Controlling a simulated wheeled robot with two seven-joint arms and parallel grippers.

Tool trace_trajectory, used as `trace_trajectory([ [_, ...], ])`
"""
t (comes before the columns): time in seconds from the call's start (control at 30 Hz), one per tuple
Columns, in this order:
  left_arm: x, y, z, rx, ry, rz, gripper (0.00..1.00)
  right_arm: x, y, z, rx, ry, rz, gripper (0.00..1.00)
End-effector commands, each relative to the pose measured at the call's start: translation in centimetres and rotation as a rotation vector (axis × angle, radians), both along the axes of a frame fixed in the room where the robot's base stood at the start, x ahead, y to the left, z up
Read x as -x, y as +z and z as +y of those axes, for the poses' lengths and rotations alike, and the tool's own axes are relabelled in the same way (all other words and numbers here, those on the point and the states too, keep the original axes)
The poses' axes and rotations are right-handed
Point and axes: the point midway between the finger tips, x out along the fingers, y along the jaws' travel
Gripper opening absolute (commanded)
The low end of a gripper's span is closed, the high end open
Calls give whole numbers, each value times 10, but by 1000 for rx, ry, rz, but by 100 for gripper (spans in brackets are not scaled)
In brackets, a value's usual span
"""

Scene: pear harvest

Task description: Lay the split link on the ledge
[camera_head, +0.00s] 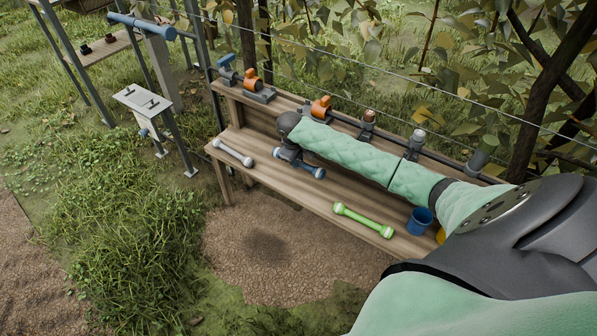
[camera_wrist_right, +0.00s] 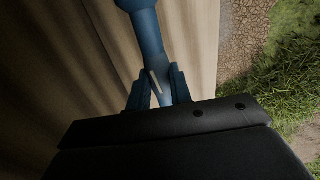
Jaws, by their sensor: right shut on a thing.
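A blue dumbbell-shaped link (camera_head: 312,170) is at the front part of the wooden ledge (camera_head: 270,172). It also shows in the right wrist view (camera_wrist_right: 150,38), with a pale slit-like mark on its shaft between the fingers. My right gripper (camera_head: 291,157) is shut on this link, its fingers on both sides of the shaft in the right wrist view (camera_wrist_right: 159,86). I cannot tell whether the link touches the wood or hangs just above it. The gripper hides part of the link. My left gripper is not in view.
A grey link (camera_head: 233,152) lies left of my gripper and a green link (camera_head: 363,220) lies to the right. A blue cup (camera_head: 419,221) stands farther right. Orange-topped fittings (camera_head: 320,107) line the back rail. A small metal stand (camera_head: 142,101) is at left.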

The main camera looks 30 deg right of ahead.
Motion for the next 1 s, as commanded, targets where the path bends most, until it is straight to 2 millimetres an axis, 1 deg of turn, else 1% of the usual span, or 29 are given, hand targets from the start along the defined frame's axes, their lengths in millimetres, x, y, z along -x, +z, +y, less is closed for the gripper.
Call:
trace_trajectory([
  [0.03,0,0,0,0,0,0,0,-3,-1,-8,0,-1,0,0],
  [0.07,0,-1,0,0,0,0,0,-2,-10,-4,-2,1,2,0],
  [0.13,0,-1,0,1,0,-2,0,-1,-20,-4,-1,1,2,0],
  [0.43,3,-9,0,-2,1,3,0,-1,-40,-4,-1,1,2,0],
  [0.63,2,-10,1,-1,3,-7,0,-2,-65,-4,-1,0,0,0],
  [0.73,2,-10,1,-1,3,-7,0,-3,-70,-8,0,0,0,0],
  [1.0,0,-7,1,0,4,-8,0,-3,-70,-8,0,1,0,0],
])
